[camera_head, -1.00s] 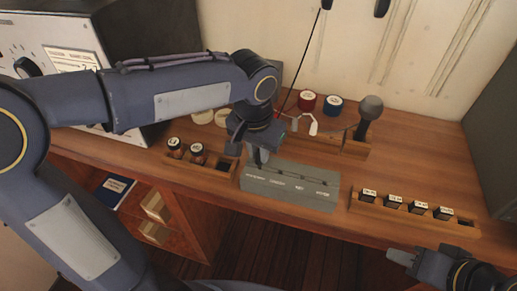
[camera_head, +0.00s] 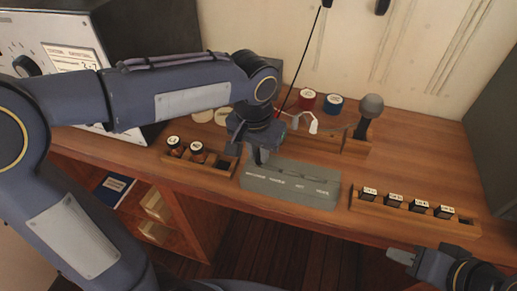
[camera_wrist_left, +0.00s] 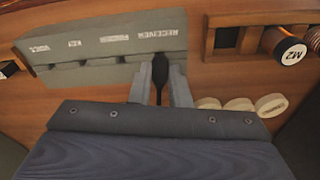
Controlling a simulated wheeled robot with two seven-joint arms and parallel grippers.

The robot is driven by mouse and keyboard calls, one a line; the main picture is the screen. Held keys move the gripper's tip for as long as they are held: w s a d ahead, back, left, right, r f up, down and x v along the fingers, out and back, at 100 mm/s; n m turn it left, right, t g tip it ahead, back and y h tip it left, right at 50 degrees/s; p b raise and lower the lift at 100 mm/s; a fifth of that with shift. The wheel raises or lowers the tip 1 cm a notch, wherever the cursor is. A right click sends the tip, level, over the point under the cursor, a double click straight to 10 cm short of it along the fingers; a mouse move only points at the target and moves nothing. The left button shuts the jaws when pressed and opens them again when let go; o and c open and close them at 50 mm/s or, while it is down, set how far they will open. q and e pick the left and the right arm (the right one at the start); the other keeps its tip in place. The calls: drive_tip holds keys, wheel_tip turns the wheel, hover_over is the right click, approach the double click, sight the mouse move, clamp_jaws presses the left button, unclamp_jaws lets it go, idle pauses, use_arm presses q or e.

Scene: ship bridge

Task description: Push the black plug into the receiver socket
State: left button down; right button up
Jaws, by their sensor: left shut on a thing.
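The grey socket box (camera_head: 290,186) sits on the wooden desk, with a row of labels along it. In the left wrist view the label nearest my fingers on this box (camera_wrist_left: 95,78) reads RECEIVER. My left gripper (camera_head: 262,157) is over the left end of the box. In the wrist view my left gripper (camera_wrist_left: 160,85) is shut on the black plug (camera_wrist_left: 160,68), which lies between the fingers with a thin dark part trailing toward the palm. The plug's tip is at the box edge by the RECEIVER label; its depth is unclear. My right gripper (camera_head: 400,256) is empty at the lower right.
Another rack with round-topped pieces (camera_head: 196,148) stands left. Behind are red (camera_head: 307,98) and blue (camera_head: 333,102) spools and a microphone (camera_head: 371,108). Pale discs (camera_wrist_left: 240,104) lie near my left fingers.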

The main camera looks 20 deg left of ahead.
use_arm(q)
drive_tip(key=shift+f+b, duration=0.35)
drive_tip(key=shift+f, duration=0.35)
idle(1.8)
drive_tip(key=c, duration=1.3)
unclamp_jaws()
drive_tip(key=r, duration=0.5)
drive_tip(key=s+r, duration=0.1)
drive_tip(key=r, duration=0.1)
drive_tip(key=shift+a+r, duration=0.1)
drive_tip(key=shift+r, duration=0.3)
drive_tip(key=s+a+f+n+t+h, duration=0.1)
drive_tip(key=s+a+f, duration=0.2)
drive_tip(key=s, duration=0.2)
drive_tip(key=s+a+f+n+t+h, duration=0.1)
drive_tip(key=s+a+f+n, duration=0.1)
drive_tip(key=s, duration=0.3)
drive_tip(key=s+a+f+n+t+h, duration=0.1)
drive_tip(key=s+a+f+t, duration=0.1)
drive_tip(key=s+a+f, duration=0.2)
drive_tip(key=shift+s, duration=0.45)
